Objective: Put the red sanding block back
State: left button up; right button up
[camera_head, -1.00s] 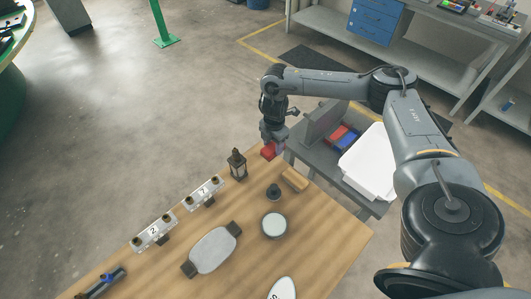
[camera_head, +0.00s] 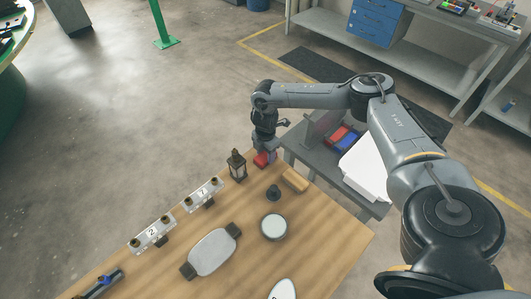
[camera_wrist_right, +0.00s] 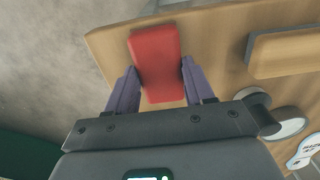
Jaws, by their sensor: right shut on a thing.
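The red sanding block (camera_head: 261,159) is at the far corner of the wooden table (camera_head: 330,235), beside the lantern. In the right wrist view the red block (camera_wrist_right: 157,62) sits between the two purple-grey fingers of my right gripper (camera_wrist_right: 160,84). My right gripper (camera_head: 265,150) is shut on it, pointing down. I cannot tell whether the block touches the tabletop. My left gripper is not in view.
A dark lantern (camera_head: 237,165) stands just left of the block. A wooden block (camera_head: 295,180) and a small dark knob-like piece (camera_head: 273,192) are to the right. A grey side table (camera_head: 310,158) holds red and blue bins (camera_head: 343,138) and a white tray (camera_head: 364,172).

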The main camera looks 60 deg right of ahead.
aim_at(265, 155)
jog(key=shift+f, duration=0.1)
jog(key=o, duration=0.9)
jog(key=shift+o, duration=0.2)
pick_arm(q)
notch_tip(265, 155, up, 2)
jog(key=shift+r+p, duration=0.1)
jog(key=shift+p, duration=1)
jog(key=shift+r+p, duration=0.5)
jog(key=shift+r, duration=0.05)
pick_arm(e)
notch_tip(265, 155, up, 12)
jog(key=shift+a, duration=0.1)
